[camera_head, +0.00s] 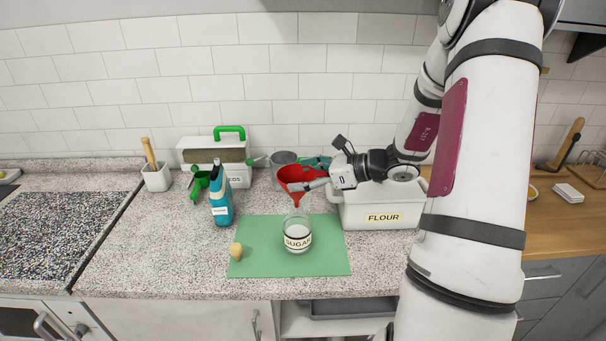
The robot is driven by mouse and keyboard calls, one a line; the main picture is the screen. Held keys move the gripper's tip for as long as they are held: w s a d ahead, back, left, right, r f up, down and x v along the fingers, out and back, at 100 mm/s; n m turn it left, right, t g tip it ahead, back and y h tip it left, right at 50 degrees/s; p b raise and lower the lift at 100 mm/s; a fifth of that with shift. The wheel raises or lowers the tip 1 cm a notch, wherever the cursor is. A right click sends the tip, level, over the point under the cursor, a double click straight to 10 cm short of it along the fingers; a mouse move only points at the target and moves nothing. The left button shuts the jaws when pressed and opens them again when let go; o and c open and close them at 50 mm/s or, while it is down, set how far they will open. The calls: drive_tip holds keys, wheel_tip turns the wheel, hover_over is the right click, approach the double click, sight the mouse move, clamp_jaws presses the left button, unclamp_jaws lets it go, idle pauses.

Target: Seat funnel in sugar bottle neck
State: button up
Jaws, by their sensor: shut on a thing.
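A red funnel (294,175) is held in my gripper (307,186), which comes in from the right and is shut on it. The funnel is above the sugar bottle, wide end up. The clear glass sugar bottle (297,235) stands upright on a green mat (330,258), with white contents and a SUGAR label.
A tan cork-like stopper (236,251) lies on the mat's left part. A blue bottle (221,200) stands left of the mat. A white FLOUR bin (383,206) is at the right under my arm. A green-handled bin (215,155), a green scoop (200,184) and a grey container (283,158) stand behind.

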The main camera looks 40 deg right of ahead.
drive_tip(key=shift+f+b, duration=0.5)
drive_tip(key=shift+f, duration=0.9)
drive_tip(key=o, duration=1.1)
drive_tip(key=v, duration=1.2)
drive_tip(key=shift+r, duration=0.1)
